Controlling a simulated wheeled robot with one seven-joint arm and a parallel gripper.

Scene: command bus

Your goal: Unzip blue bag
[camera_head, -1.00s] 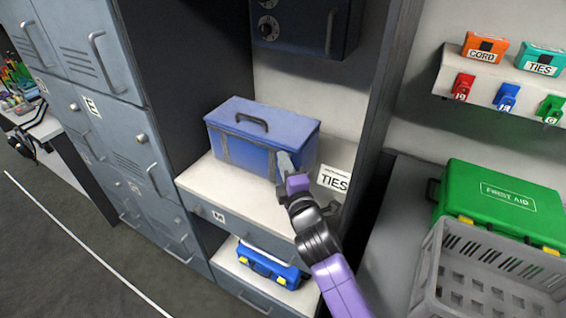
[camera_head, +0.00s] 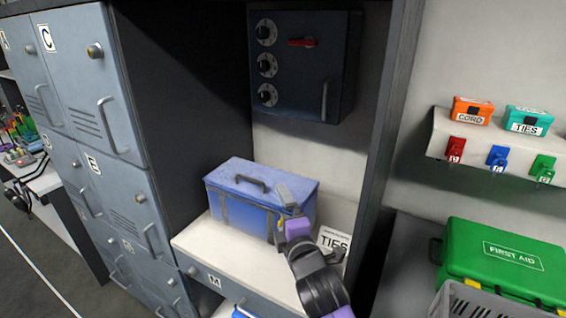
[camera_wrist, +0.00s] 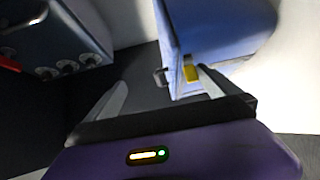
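The blue bag (camera_head: 228,206) stands upright on the white shelf inside the open cabinet. It has a dark top handle and grey straps, and its top looks closed. My gripper (camera_head: 283,192) is in front of the bag's right half, overlapping its upper front edge. In the wrist view my gripper (camera_wrist: 162,78) is open, with its two fingers wide apart. The bag (camera_wrist: 205,35) shows there on the right. A small yellow tab (camera_wrist: 190,70) on its edge lies beside the right fingertip; I cannot tell if they touch. Nothing is held between the fingers.
A dark safe (camera_head: 305,70) with dials hangs above the bag. A TIES sign (camera_head: 334,238) stands right of it. Grey lockers (camera_head: 100,120) are on the left. A green first aid case (camera_head: 505,260) and grey crate (camera_head: 490,305) are on the right.

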